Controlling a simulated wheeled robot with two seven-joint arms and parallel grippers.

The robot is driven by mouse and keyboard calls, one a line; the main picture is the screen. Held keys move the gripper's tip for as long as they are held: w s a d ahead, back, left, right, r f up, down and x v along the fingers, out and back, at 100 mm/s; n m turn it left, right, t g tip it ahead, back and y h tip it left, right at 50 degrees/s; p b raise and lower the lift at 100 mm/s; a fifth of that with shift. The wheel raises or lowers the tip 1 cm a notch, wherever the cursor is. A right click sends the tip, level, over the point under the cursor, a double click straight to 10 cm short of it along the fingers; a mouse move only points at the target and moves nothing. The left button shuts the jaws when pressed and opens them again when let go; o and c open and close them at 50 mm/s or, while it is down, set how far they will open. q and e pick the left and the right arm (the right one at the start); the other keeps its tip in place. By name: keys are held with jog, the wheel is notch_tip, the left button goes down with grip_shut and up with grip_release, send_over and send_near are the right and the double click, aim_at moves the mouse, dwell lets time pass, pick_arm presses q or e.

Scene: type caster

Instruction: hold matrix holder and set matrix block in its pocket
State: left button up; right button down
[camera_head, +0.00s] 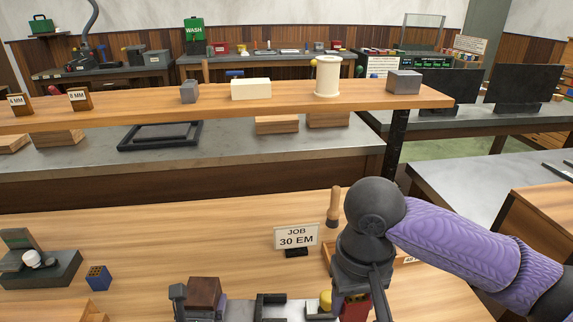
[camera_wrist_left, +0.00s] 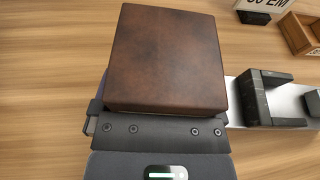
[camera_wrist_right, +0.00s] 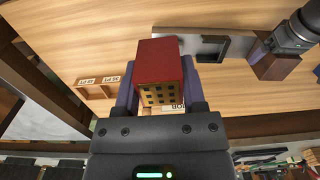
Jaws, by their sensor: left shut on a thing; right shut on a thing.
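The matrix holder is a pale bar with a black U-shaped pocket (camera_head: 270,306) and a brown grip block (camera_head: 203,291) at its left end. My left gripper (camera_wrist_left: 165,112) is shut on the brown block, which also fills the left wrist view (camera_wrist_left: 168,55). The pocket (camera_wrist_left: 272,98) looks empty there. My right gripper (camera_wrist_right: 155,95) is shut on the matrix block (camera_wrist_right: 160,55), which is red with a yellow face dotted with dark holes. In the head view the red block (camera_head: 354,307) is right of the pocket and apart from it. Its lower part is cut off.
A JOB 30 EM sign (camera_head: 296,237) stands behind the holder. A wooden tray (camera_head: 328,255) is partly behind my right arm. A blue holed block (camera_head: 98,277) and a dark machine (camera_head: 40,268) are at the left.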

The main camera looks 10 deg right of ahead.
jog(key=w+a+f+m, duration=0.1)
jog(key=w+a+f, duration=0.35)
jog(key=w, duration=0.25)
send_near(275, 317)
jog(key=shift+m, duration=0.3)
jog(key=shift+w+f, duration=0.15)
jog(key=shift+f, duration=1.15)
jog(key=shift+w+f, duration=0.15)
jog(key=shift+f, duration=1.2)
jog(key=shift+s+d+f, duration=0.1)
jog(key=shift+f, duration=0.15)
jog(key=shift+s+f, duration=0.25)
jog(key=shift+f, duration=0.2)
jog(key=shift+c, duration=0.4)
grip_release()
jog(key=shift+r, duration=0.25)
notch_tip(275, 317, up, 13)
jog(key=shift+w, duration=0.15)
